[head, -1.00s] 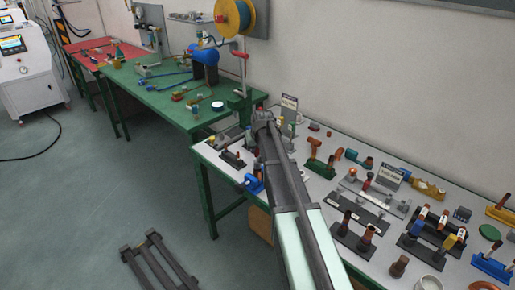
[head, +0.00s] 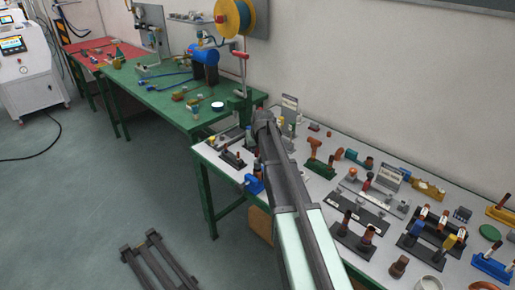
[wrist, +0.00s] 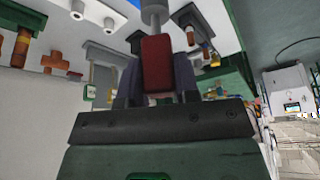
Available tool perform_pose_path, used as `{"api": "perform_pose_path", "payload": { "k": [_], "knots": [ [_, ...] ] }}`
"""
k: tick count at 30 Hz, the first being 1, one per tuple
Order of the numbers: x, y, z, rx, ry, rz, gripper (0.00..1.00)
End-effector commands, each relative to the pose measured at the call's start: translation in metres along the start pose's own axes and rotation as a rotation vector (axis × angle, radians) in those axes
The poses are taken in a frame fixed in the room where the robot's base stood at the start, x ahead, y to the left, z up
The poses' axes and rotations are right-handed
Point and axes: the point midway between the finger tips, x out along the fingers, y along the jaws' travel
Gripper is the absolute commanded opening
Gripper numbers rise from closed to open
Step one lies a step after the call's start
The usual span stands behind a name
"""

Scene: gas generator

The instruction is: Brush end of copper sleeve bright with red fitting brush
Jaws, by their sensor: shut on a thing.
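In the wrist view my gripper (wrist: 157,90) is shut on the red handle of the fitting brush (wrist: 157,62). Dark fingers stand on both sides of it. A grey cylinder (wrist: 153,12) shows just beyond the red handle; I cannot tell whether it belongs to the brush. In the head view my arm reaches over the left end of the white bench, and its links hide the gripper and brush. Several copper pieces stand on the bench, including a pair in a dark holder (head: 369,233). I cannot tell which is the sleeve to brush, or whether the brush touches one.
The white-topped bench (head: 315,207) is crowded with holders and fittings. A blue clamp (head: 254,184) sits at its left front edge, near my arm. A green bench (head: 160,98) with a blue machine (head: 204,57) stands behind. The wall is close behind the benches.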

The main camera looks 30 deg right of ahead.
Motion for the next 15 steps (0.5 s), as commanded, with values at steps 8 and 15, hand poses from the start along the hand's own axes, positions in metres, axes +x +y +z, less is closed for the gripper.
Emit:
{"api": "perform_pose_path", "payload": {
  "k": [8, 15],
  "knots": [
    [0.009, 0.0, 0.004, 0.0, 0.0, 0.0, 0.12],
    [0.016, 0.0, 0.006, 0.0, 0.0, 0.0, 0.12]
  ]
}}
